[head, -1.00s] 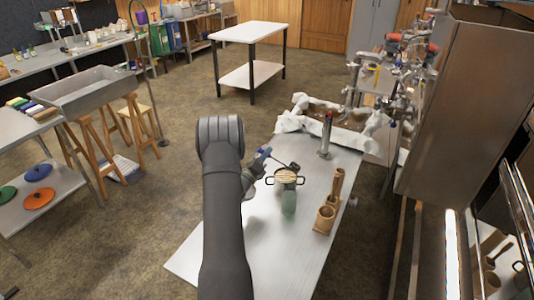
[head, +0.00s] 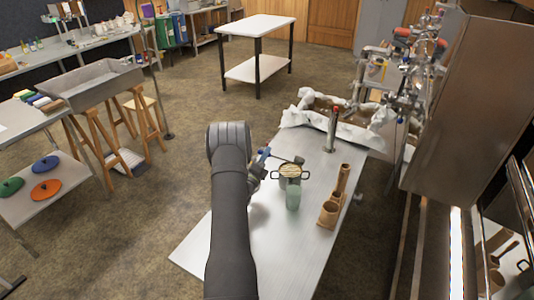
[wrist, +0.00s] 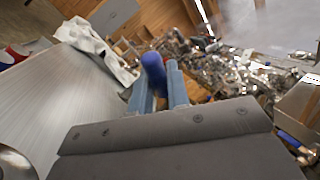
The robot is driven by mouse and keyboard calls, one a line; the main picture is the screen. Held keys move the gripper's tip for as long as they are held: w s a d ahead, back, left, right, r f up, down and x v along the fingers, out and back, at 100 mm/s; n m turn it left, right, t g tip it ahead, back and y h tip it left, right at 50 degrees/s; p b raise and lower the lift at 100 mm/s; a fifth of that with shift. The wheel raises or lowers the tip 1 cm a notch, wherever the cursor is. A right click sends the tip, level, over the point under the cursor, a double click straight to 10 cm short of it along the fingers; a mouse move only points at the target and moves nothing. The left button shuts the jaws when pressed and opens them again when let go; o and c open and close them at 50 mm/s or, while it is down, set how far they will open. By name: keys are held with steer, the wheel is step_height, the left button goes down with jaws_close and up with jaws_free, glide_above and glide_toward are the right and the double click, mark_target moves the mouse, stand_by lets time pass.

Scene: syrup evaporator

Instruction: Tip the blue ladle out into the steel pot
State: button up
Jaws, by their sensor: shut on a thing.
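My gripper (head: 262,163) is shut on the blue handle of the ladle (head: 265,153). In the wrist view, the blue handle (wrist: 153,72) stands between the two light-blue fingers (wrist: 158,90). In the head view, the ladle's dark shaft reaches right to the far edge of the pot with two side handles (head: 291,171). The ladle's bowl is too small to make out, and whether anything is in it cannot be told. The pot has a tan, light-coloured top and stands on the metal table. My arm hides part of the table left of it.
A green see-through vessel (head: 293,197) stands just in front of the pot. Wooden cups (head: 329,214) and a tall wooden piece (head: 342,180) stand to the right. A red-topped steel cylinder (head: 332,130) and white crumpled cloth (head: 300,110) are behind. The table's front (head: 262,262) is clear.

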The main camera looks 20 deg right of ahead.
steer(key=shift+w+a+f+n+t+y, duration=0.15)
steer(key=shift+f+n+t, duration=0.2)
steer(key=shift+n, duration=0.25)
steer(key=shift+a+f+n+t+y, duration=0.15)
steer(key=shift+f+n+t, duration=0.1)
steer(key=shift+f+n, duration=0.25)
stand_by(2.5)
steer(key=shift+s+d+r+m+g+h, duration=0.25)
steer(key=shift+r+m+g, duration=0.35)
steer(key=shift+r+m, duration=0.35)
steer(key=shift+d+r+m+g+h, duration=0.15)
steer(key=shift+d+r+m+g, duration=0.15)
steer(key=shift+r+m+g, duration=0.6)
steer(key=r+m, duration=0.1)
steer(key=d+r+m+g, duration=0.1)
steer(key=m, duration=0.1)
steer(key=s+d+m, duration=0.1)
steer(key=shift+r+m+g, duration=0.35)
steer(key=shift+r+g, duration=0.05)
steer(key=s+d+r+m+g+y, duration=0.2)
steer(key=s+d+r+m+y, duration=0.2)
steer(key=d+r+m, duration=0.3)
steer(key=shift+s+d+m+g, duration=0.35)
steer(key=shift+d+m, duration=0.45)
steer(key=shift+m, duration=0.3)
steer(key=shift+r, duration=0.1)
